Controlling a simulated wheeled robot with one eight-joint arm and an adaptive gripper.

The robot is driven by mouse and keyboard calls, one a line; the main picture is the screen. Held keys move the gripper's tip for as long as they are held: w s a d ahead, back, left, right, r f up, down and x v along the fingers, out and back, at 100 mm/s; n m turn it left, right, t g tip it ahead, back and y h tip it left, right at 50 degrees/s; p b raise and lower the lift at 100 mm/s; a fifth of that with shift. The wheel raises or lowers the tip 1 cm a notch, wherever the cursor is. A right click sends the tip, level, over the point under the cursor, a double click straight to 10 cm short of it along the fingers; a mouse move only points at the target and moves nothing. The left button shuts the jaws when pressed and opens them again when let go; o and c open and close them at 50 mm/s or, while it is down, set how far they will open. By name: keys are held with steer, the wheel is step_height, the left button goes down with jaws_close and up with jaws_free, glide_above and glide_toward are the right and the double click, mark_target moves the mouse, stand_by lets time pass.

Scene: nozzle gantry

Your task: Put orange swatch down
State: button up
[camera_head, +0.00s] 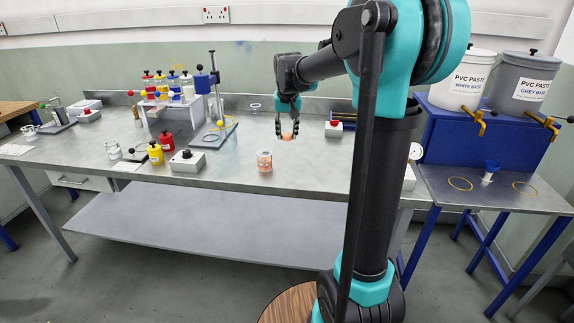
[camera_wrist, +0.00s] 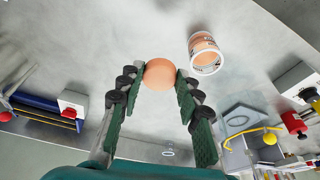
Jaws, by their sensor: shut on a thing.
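The orange swatch (camera_wrist: 160,73) is a flat, round, pale orange disc. My gripper (camera_wrist: 152,88) is shut on it, with the disc held between the two green-padded fingertips in the wrist view. In the head view my gripper (camera_head: 288,133) points down over the right part of the bench, and the swatch (camera_head: 288,137) shows small at its tips. I cannot tell whether the swatch touches the bench top.
A white-walled cup of orange paste (camera_head: 265,161) stands on the bench (camera_head: 318,155), left of my gripper. A red-button box (camera_head: 333,129) stands to the right. Boxes, a ring stand (camera_head: 214,95) and colour bottles (camera_head: 167,142) stand further left. Bare metal surrounds the swatch.

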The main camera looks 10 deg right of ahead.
mark_target(287, 169)
step_height(287, 169, down, 13)
stand_by(0.4)
steer(key=o, duration=1)
steer(key=shift+f, duration=0.1)
steer(key=shift+c, duration=0.2)
steer(key=v, duration=1.2)
steer(key=s+d+f, duration=0.1)
steer(key=s+f, duration=0.4)
steer(key=s, duration=0.3)
steer(key=s+d+f+n, duration=0.1)
steer(key=s+d+f, duration=0.1)
steer(key=s+f, duration=0.4)
steer(key=s+d+f+t, duration=0.1)
steer(key=s+f, duration=0.5)
steer(key=s, duration=0.6)
steer(key=shift+s+d, duration=0.25)
